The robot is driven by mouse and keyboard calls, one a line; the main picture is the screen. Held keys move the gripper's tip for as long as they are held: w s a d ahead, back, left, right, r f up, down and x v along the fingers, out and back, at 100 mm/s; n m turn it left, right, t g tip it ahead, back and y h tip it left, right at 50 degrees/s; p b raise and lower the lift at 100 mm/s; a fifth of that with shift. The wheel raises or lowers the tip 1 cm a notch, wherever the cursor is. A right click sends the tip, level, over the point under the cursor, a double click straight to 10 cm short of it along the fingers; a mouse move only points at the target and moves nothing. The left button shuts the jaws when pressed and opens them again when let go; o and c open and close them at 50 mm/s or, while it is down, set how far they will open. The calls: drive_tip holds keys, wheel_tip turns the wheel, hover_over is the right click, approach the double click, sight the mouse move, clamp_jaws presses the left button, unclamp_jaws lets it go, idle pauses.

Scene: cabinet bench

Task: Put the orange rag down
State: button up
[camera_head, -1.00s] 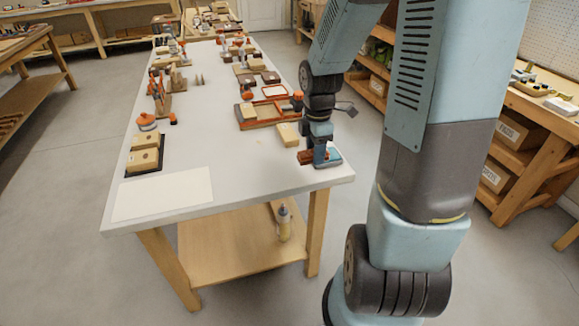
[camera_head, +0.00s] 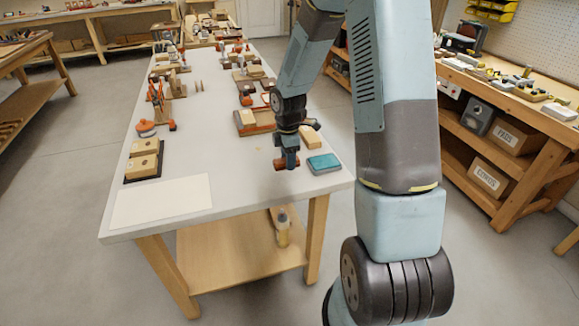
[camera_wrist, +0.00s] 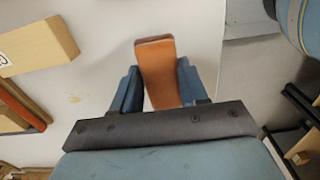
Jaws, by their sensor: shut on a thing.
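The orange rag (camera_wrist: 158,72) is between the two blue fingers of my gripper (camera_wrist: 156,88) in the wrist view. Its far end sticks out beyond the fingertips, and pale tabletop shows behind it. In the head view my gripper (camera_head: 287,160) hangs over the near right part of the white bench (camera_head: 232,170), left of a teal pad. The rag there is a small reddish patch, partly hidden by the gripper. I cannot tell whether the rag touches the bench top.
The teal pad (camera_head: 324,163) lies near the bench's right edge, with a wooden block (camera_head: 311,136) behind it. A white sheet (camera_head: 160,202) lies front left, with wooden blocks on a dark tray (camera_head: 144,160) behind it. Bare bench lies between sheet and gripper.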

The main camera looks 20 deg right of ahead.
sight(286, 174)
drive_tip(key=shift+w+a+f, duration=0.1)
drive_tip(key=shift+w+f, duration=0.35)
drive_tip(key=shift+f, duration=1.65)
drive_tip(key=o, duration=1.1)
drive_tip(key=shift+f, duration=0.1)
